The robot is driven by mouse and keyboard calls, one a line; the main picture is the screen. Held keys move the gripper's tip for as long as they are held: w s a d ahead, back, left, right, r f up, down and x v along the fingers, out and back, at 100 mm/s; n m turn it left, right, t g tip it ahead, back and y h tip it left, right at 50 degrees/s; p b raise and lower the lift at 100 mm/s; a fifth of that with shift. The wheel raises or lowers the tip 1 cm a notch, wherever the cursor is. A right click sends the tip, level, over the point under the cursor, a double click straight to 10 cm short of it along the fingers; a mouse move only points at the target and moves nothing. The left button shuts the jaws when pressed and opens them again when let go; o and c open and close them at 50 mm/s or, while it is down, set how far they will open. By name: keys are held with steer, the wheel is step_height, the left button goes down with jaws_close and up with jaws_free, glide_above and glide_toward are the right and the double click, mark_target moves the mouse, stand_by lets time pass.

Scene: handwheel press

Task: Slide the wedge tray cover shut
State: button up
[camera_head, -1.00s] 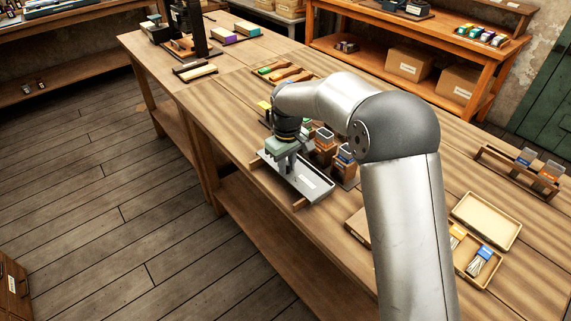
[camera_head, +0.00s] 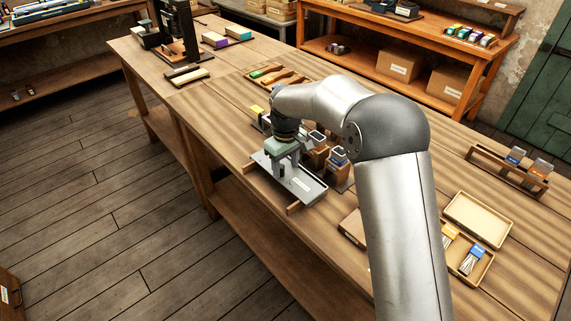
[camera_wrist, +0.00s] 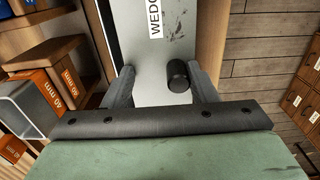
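The grey wedge tray cover (camera_head: 312,190) lies flat near the front edge of the workbench, with a white label partly reading "WEDG". In the wrist view the grey cover (camera_wrist: 150,55) runs away from me and carries a short dark knob (camera_wrist: 178,76). My gripper (camera_head: 285,169) is low over the left part of the cover. In the wrist view my gripper (camera_wrist: 162,88) is open, its fingers spread on either side of the knob. The knob is nearer the right finger, with no visible grip. Whatever lies under the cover is hidden.
Orange-labelled blocks (camera_wrist: 45,88) stand close to my left finger in the wrist view. An open box with packets (camera_head: 470,245) and a wooden rack (camera_head: 508,170) are to the right. The floor (camera_head: 90,200) is clear beyond the bench's front edge.

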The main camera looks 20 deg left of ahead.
mark_target(286, 172)
steer(key=shift+o, duration=0.8)
steer(key=shift+s+d+f, duration=0.15)
steer(key=shift+f, duration=0.25)
step_height(286, 172, up, 9)
steer(key=p, duration=0.5)
steer(key=shift+f, duration=0.2)
steer(key=s+d+r+m, duration=0.3)
steer(key=s+d+r, duration=0.15)
steer(key=d, duration=0.45)
steer(key=s+d+r+m, duration=0.2)
steer(key=s+d+r, duration=0.25)
steer(key=d, duration=0.55)
steer(key=s+d+f+m, duration=0.1)
steer(key=s+d+m, duration=0.1)
steer(key=s+d, duration=0.2)
steer(key=s+d+f+m, duration=0.1)
steer(key=s+d, duration=0.3)
steer(key=s, duration=0.6)
steer(key=s+d+f+m, duration=0.1)
steer(key=s+d+m, duration=0.2)
steer(key=s, duration=0.4)
steer(key=shift+d+f+t, duration=0.2)
steer(key=shift+d+t, duration=0.1)
steer(key=shift+d, duration=0.25)
